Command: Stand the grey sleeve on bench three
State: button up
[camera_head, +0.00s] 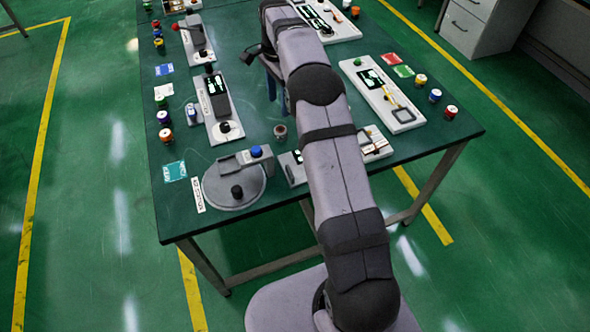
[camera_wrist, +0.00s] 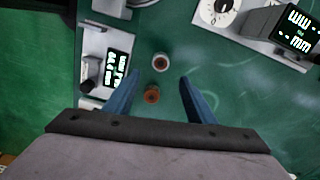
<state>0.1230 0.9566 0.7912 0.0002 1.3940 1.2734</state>
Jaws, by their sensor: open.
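A small grey cylinder with a dark reddish middle, seemingly the grey sleeve (camera_wrist: 160,62), stands on the green table, just beyond the fingertips in the wrist view. It seems to be the small grey piece (camera_head: 280,131) left of my arm in the head view. A brown cylinder (camera_wrist: 152,96) stands close by, between the fingers as the wrist view looks down. My gripper (camera_wrist: 158,77) is open and empty, with blue fingers apart above the table. In the head view my arm mostly hides it. No readable marking shows which spot is bench three.
A round grey plate with a blue-knobbed arm (camera_head: 234,184) stands at the front left. A black display unit (camera_head: 216,95) stands on a white base behind it. A white panel (camera_head: 383,93) lies right of my arm. Several coloured jars line the table edges.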

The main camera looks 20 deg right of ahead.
jog(key=s+a+f+n, duration=0.1)
jog(key=s+a+n, duration=0.2)
jog(key=s+n, duration=0.5)
jog(key=s+a+f+n, duration=0.2)
jog(key=s+n, duration=0.6)
jog(key=s, duration=1.8)
jog(key=shift+s+a, duration=0.15)
jog(key=shift+a, duration=0.85)
jog(key=shift+r, duration=0.1)
notch_tip(320, 180, down, 15)
jog(key=b, duration=1.4)
jog(key=shift+b, duration=0.4)
